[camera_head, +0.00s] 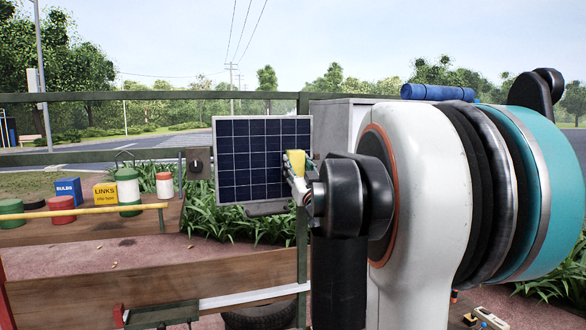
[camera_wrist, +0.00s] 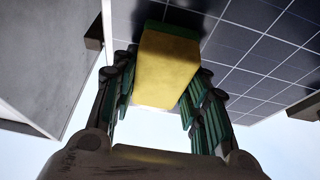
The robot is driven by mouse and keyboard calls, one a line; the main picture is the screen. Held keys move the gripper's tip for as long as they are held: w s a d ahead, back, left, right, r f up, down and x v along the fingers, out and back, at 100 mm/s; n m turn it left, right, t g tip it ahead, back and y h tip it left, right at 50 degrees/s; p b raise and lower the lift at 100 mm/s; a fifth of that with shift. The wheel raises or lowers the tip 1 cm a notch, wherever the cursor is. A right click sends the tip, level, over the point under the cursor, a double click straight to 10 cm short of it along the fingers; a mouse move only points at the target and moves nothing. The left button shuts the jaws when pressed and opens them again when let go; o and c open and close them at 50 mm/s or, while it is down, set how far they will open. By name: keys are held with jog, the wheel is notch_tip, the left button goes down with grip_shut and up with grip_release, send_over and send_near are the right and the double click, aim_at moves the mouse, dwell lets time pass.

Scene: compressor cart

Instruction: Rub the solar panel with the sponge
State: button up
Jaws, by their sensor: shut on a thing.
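The solar panel (camera_head: 248,160) is a dark blue gridded plate with a pale frame, standing upright in the head view. It also fills the upper right of the wrist view (camera_wrist: 262,60). The sponge (camera_wrist: 167,68) is yellow with a green layer on its far side. My gripper (camera_wrist: 160,90) is shut on the sponge, with a finger on each side of it. In the head view the sponge (camera_head: 296,163) is at the panel's right edge, with my gripper (camera_head: 299,184) just below it. The sponge overlaps the panel in both views; I cannot tell whether it touches.
A grey cabinet (camera_head: 337,122) stands right behind the panel, by a green frame post (camera_head: 303,240). A shelf at left holds a blue box (camera_head: 68,192), a yellow box (camera_head: 105,194) and several cans. A blue roll (camera_head: 437,92) lies at upper right. My arm hides much of the right side.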

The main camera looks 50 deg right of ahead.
jog(key=shift+w+a+b, duration=0.1)
jog(key=shift+w+a, duration=1)
jog(key=shift+a, duration=0.65)
jog(key=shift+w+a+b, duration=0.1)
jog(key=shift+w+a, duration=1)
jog(key=shift+a, duration=0.7)
jog(key=shift+w+a+b, duration=0.1)
jog(key=shift+w+a, duration=1)
jog(key=shift+a, duration=0.65)
jog(key=shift+s+a, duration=0.1)
jog(key=shift+s, duration=0.05)
jog(key=shift+s+a+p, duration=0.15)
jog(key=shift+s+a, duration=0.35)
jog(key=shift+s, duration=0.3)
jog(key=shift+s+a+p, duration=0.2)
jog(key=shift+s+a, duration=0.25)
jog(key=shift+s, duration=0.35)
jog(key=shift+s+a+p, duration=0.15)
jog(key=shift+s+a, duration=0.35)
jog(key=shift+s, duration=0.3)
jog(key=s+a, duration=0.1)
jog(key=s, duration=0.1)
jog(key=shift+s+a+p, duration=0.35)
jog(key=shift+p, duration=0.05)
